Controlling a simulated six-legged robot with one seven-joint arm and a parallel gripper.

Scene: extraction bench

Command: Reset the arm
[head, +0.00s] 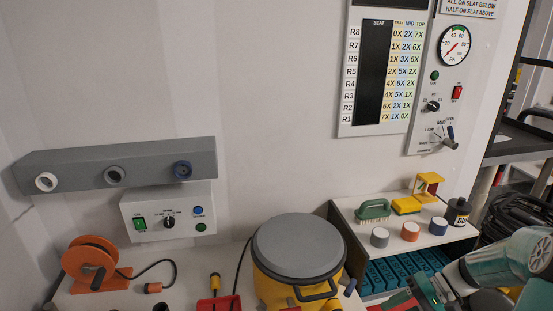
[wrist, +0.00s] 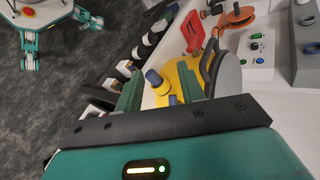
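My gripper (wrist: 160,82) shows in the wrist view with its two green fingers apart and nothing held between them. Beyond the fingers is the yellow canister (wrist: 186,75), with blue-capped fittings on its side. I cannot tell the exact gap between fingers and canister. In the head view my teal and white arm comes in at the lower right, in front of the shelf unit. The canister (head: 266,289) stands at the bottom centre there, with a grey round lid (head: 297,245) and a dark handle.
An orange reel (head: 90,262) stands left. A grey bar (head: 70,168) and control panel (head: 435,85) are on the wall.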

